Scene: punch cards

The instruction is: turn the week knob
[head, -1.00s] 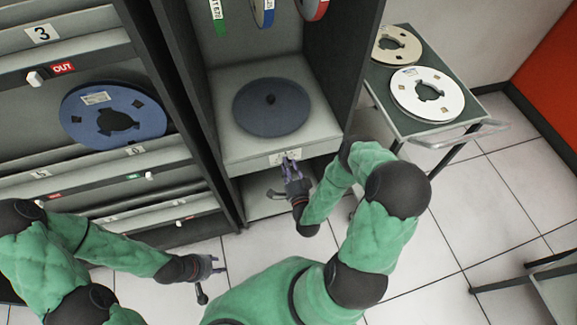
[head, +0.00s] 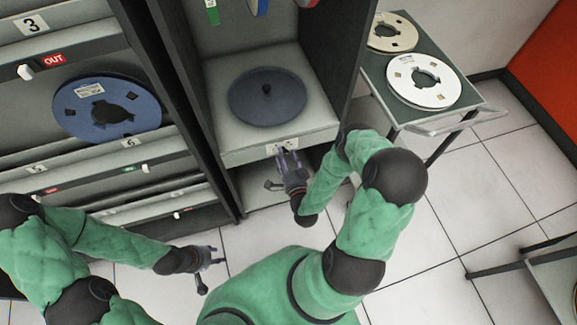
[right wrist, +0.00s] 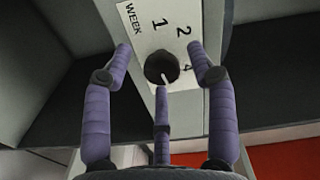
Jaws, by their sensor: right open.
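The week knob (right wrist: 161,67) is a dark round knob with a pale pointer line, in the right wrist view. It sits on a white label plate (right wrist: 143,27) marked WEEK, with 1, 2 and 4 legible. In the head view the plate (head: 282,146) is on the front edge of the shelf, and my gripper partly hides it. My right gripper (right wrist: 162,55) is open, its purple fingers on either side of the knob and apart from it; it also shows in the head view (head: 289,160). My left gripper (head: 212,257) hangs low at the left, seemingly empty; its jaw opening is unclear.
A dark turntable disc (head: 267,97) lies on the shelf above the plate. A rack with a blue reel (head: 72,101) stands at left. A cart (head: 400,108) with a white reel (head: 425,82) and a beige reel (head: 393,33) stands at right.

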